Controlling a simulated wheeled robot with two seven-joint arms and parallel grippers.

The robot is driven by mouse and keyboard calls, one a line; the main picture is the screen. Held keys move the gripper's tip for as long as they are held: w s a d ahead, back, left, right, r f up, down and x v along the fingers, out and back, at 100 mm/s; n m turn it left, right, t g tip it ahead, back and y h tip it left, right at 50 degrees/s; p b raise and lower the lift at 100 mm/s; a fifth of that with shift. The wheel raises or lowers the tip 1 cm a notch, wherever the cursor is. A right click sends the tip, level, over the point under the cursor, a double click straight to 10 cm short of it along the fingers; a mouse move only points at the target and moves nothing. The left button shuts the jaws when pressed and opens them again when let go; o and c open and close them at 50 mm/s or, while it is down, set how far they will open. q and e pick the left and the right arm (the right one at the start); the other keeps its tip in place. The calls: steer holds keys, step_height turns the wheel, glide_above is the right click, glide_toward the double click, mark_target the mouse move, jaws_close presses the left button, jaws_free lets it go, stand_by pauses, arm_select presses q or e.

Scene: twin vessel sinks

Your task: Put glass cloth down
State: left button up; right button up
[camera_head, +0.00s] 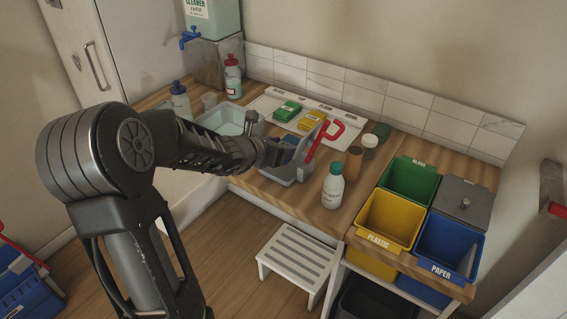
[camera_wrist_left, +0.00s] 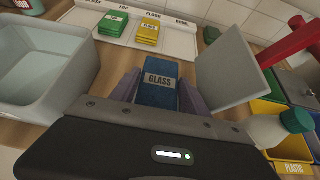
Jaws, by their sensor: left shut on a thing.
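The glass cloth (camera_wrist_left: 158,92) is a blue folded cloth with a white GLASS label. My left gripper (camera_wrist_left: 157,88) is shut on it, with a finger on either side. In the head view the left gripper (camera_head: 284,150) is over the worktop, near the front edge, and mostly hides the blue cloth (camera_head: 290,139). Behind it lies a white labelled board (camera_head: 265,103) with a green cloth (camera_head: 287,111) and a yellow cloth (camera_head: 311,121). In the wrist view the board (camera_wrist_left: 92,17) lies beyond the held cloth. My right gripper is not in view.
A pale basin (camera_head: 222,121) is left of the gripper. A white bottle (camera_head: 332,187) stands near the front edge. Sorting bins (camera_head: 391,218) are further right.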

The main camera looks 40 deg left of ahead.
arm_select(q)
steer(key=shift+f+b, duration=0.6)
steer(key=shift+f, duration=1.6)
steer(key=shift+f, duration=0.15)
steer(key=o, duration=1.2)
